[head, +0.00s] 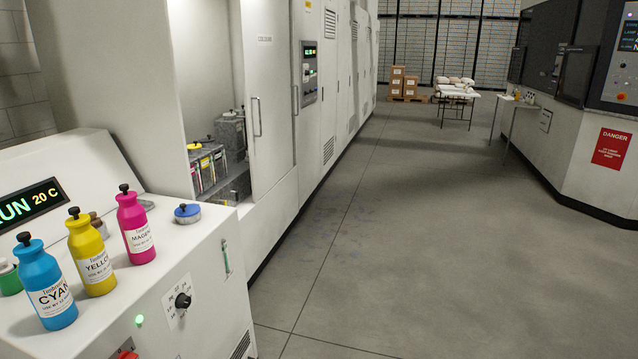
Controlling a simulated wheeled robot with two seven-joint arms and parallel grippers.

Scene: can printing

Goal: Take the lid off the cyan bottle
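The cyan bottle (48,293) stands upright at the front left on top of a white machine. Its dark lid (25,240) sits on the neck, with a small knob on top. Its white label reads CYAN. Neither of my grippers shows in the head view.
A yellow bottle (91,262) and a magenta bottle (135,233) stand close behind the cyan one, both with dark lids. A green container (9,278) is at the left edge. A blue-topped round cap (187,213) lies on the white machine top (185,250). The grey floor (400,220) to the right is clear.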

